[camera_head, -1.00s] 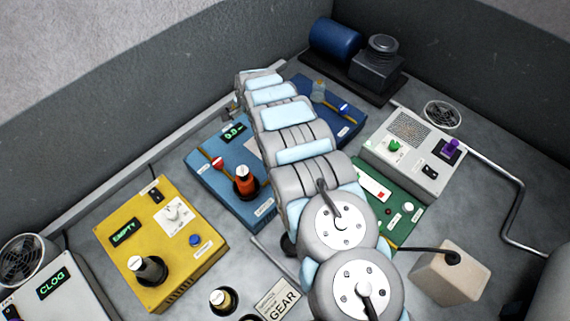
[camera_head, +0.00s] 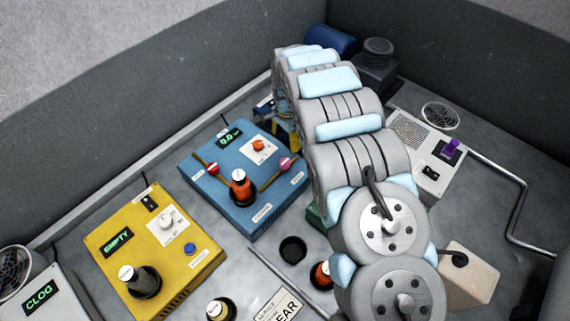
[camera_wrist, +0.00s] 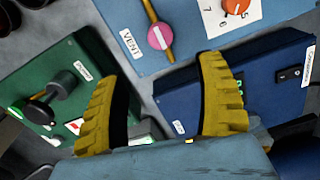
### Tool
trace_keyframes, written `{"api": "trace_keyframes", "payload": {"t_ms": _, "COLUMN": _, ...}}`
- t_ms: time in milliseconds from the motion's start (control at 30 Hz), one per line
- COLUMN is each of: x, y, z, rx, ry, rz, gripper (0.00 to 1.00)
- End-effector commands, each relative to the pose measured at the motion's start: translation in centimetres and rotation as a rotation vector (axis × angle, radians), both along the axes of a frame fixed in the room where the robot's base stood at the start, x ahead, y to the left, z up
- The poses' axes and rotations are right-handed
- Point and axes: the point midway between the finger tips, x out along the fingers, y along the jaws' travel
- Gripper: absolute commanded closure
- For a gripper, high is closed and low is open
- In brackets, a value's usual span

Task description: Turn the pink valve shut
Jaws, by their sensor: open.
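The pink valve (camera_head: 285,164) is a small round knob on the right-hand yellow pipe of the light blue unit (camera_head: 226,206). It also shows in the wrist view (camera_wrist: 160,36), near the top, as a pink disc with a pale bar slanting across it, beside a VENT label (camera_wrist: 131,44). My gripper (camera_wrist: 155,85) has two yellow ribbed fingers spread wide with nothing between them. The pink valve appears beyond the fingertips, above the gap. In the head view, my arm hides most of the gripper.
In the wrist view, a green box (camera_wrist: 60,80) lies left and a dark blue box (camera_wrist: 240,75) right. A yellow unit (camera_head: 190,262) stands left in the head view.

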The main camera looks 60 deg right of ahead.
Motion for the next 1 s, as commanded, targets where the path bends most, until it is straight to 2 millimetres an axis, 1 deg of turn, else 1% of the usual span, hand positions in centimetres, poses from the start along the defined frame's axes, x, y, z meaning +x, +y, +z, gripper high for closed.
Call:
{"api": "trace_keyframes", "payload": {"t_ms": 100, "x": -0.1, "y": 0.1, "z": -1.7, "rx": 0.003, "ry": 0.003, "rz": 0.001, "gripper": 0.29}}
{"api": "trace_keyframes", "payload": {"t_ms": 400, "x": 0.1, "y": 0.0, "z": -4.8, "rx": 0.002, "ry": 0.0, "rz": 0.0, "gripper": 0.29}}
{"api": "trace_keyframes", "payload": {"t_ms": 1000, "x": 0.3, "y": 0.1, "z": -10.0, "rx": 0.004, "ry": 0.001, "rz": 0.002, "gripper": 0.29}}
